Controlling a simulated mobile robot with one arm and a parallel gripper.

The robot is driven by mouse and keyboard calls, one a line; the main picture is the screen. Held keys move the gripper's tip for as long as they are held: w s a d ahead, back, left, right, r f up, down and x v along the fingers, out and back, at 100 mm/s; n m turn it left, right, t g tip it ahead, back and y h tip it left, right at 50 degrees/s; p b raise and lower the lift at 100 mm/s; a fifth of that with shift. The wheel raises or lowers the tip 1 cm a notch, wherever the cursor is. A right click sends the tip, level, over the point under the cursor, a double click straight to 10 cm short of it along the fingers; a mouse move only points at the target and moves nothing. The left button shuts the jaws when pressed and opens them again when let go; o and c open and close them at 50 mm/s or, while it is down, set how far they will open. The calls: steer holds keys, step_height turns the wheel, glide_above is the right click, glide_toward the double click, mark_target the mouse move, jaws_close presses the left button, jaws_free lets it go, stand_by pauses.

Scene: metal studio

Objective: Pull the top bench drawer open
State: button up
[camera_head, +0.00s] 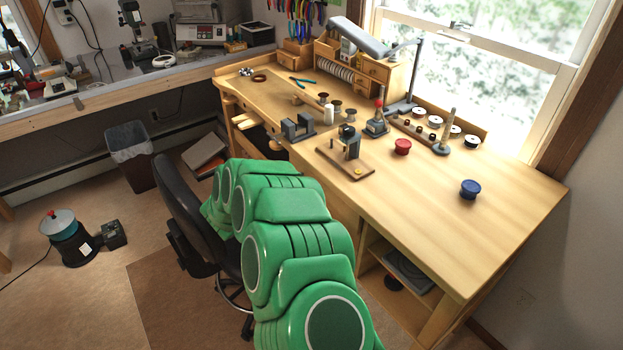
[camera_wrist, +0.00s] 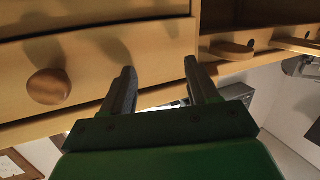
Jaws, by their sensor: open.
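The wooden workbench (camera_head: 500,225) stands at the right in the head view; my green arm hides most of its drawer fronts there. In the wrist view, which looks turned over, a pale wooden drawer front (camera_wrist: 100,68) with a round wooden knob (camera_wrist: 48,87) lies alongside the bench's edge board. It looks closed. Part of another drawer front (camera_wrist: 90,12) shows at the top edge. My gripper (camera_wrist: 166,82) is open, its two dark fingers apart with nothing between them. The fingers are to the right of the knob, not around it. My gripper is hidden in the head view.
A black chair (camera_head: 180,205) stands close to the left of my arm. Wooden bench pins (camera_head: 246,120) jut from the bench's left edge; similar pieces (camera_wrist: 232,49) show right of my fingers in the wrist view.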

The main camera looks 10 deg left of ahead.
steer(key=shift+w+a+r+n+g+y, duration=0.5)
steer(key=shift+a+r+n+g+y, duration=1.1)
steer(key=shift+a+r+n+y, duration=1.6)
steer(key=s+a+r+g+y, duration=0.1)
steer(key=s+r+g+y, duration=0.1)
steer(key=s+r+y, duration=0.35)
steer(key=s+d+r+g, duration=0.2)
steer(key=s+d+r, duration=0.1)
steer(key=s+d, duration=0.3)
steer(key=s+d+r+n+g, duration=0.1)
steer(key=s+d+r+g, duration=0.1)
steer(key=s+d+r, duration=0.2)
steer(key=s+d+r+g, duration=0.2)
steer(key=s+d+r, duration=0.1)
steer(key=s+d, duration=0.6)
steer(key=shift+s+r+n, duration=0.35)
steer(key=shift+s+n, duration=0.05)
steer(key=shift+s, duration=0.75)
steer(key=shift+a, duration=0.1)
